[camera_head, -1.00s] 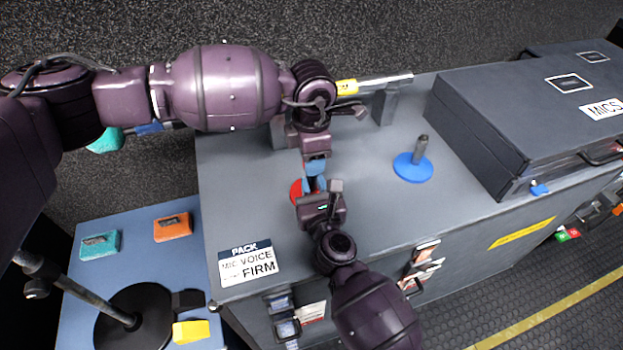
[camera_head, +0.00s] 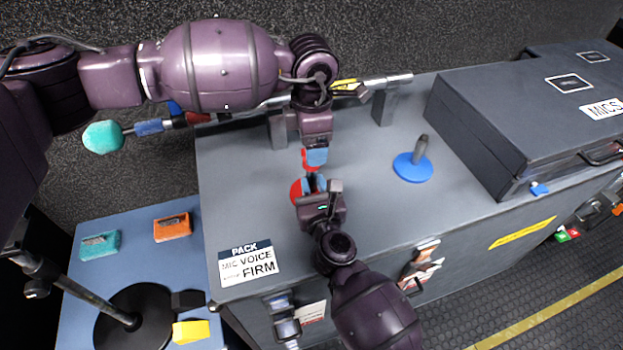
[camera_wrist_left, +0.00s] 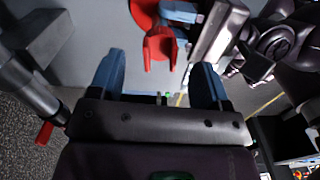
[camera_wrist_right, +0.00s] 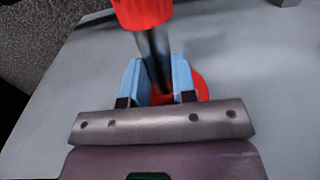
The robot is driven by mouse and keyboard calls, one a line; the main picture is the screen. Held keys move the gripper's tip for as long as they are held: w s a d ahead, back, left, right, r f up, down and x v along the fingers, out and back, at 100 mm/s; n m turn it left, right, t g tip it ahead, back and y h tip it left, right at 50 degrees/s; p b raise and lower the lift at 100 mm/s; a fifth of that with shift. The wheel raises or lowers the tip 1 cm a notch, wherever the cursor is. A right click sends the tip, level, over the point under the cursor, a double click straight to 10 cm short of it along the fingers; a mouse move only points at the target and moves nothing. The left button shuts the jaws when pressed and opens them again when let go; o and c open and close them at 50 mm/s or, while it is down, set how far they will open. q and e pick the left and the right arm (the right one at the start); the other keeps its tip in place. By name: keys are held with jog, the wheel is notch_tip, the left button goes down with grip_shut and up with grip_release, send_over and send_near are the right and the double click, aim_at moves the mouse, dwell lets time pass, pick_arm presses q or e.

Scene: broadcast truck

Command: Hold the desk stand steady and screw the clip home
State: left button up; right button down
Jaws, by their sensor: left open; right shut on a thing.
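The red desk stand has a round red base (camera_head: 296,192) on the grey case top. Its grey stem (camera_wrist_right: 153,47) stands up in the right wrist view, with the red clip (camera_wrist_right: 143,10) on top. The red clip also shows in the left wrist view (camera_wrist_left: 159,48), its prongs towards my left gripper. My right gripper (camera_wrist_right: 157,78) is shut on the stem, low above the base. My left gripper (camera_wrist_left: 158,76) is open and empty, with the clip just beyond its fingertips. In the head view the left gripper (camera_head: 314,158) partly hides the clip.
A blue stand (camera_head: 413,167) with a dark stem stands to the right. A dark MICS case (camera_head: 500,120) closes off the right side. A pole on grey supports (camera_head: 384,105) runs along the back edge, with a teal-headed microphone (camera_head: 103,137) at left. A blue table (camera_head: 130,225) is lower left.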

pick_arm(q)
notch_tip(320, 180, up, 8)
jog(key=shift+f, duration=0.1)
dwell(0.4)
pick_arm(e)
jog(key=c, duration=0.8)
grip_release()
jog(key=shift+c, duration=0.2)
jog(key=shift+s+d, duration=0.1)
jog(key=shift+s, duration=0.35)
jog(key=v, duration=0.8)
jog(key=shift+s+f, duration=0.1)
jog(key=shift+s, duration=0.2)
pick_arm(q)
jog(key=shift+f, duration=0.1)
pick_arm(e)
jog(key=shift+s+d, duration=0.2)
jog(key=shift+s, duration=0.4)
